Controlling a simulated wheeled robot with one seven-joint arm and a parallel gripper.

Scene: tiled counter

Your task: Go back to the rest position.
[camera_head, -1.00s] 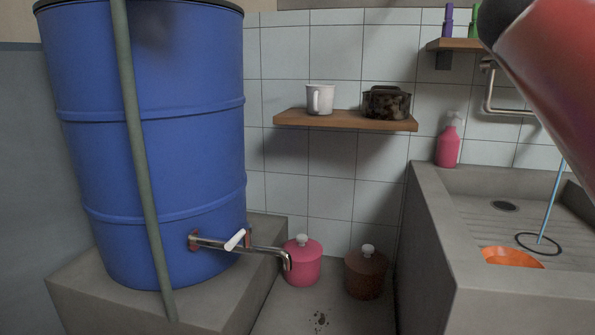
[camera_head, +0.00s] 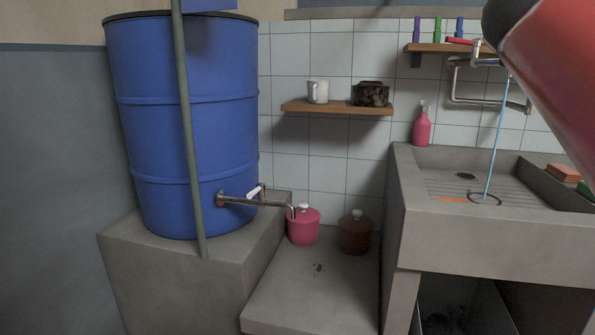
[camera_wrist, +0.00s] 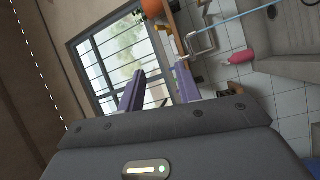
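My gripper (camera_wrist: 158,88) shows in the wrist view with its two purple-grey fingers apart and nothing visible between them. Its fingertips point toward a barred window (camera_wrist: 120,58). In the head view my red arm crosses the upper right corner, and the gripper itself is out of that view.
A blue barrel (camera_head: 190,130) stands on a concrete block (camera_head: 170,270) at the left. A wall shelf (camera_head: 340,108) holds a white mug (camera_head: 317,92) and a dark pot (camera_head: 371,94). A thin blue stream (camera_head: 497,140) falls into the concrete sink (camera_head: 500,240) at right. Pink (camera_head: 303,227) and brown (camera_head: 355,233) lidded jars stand low.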

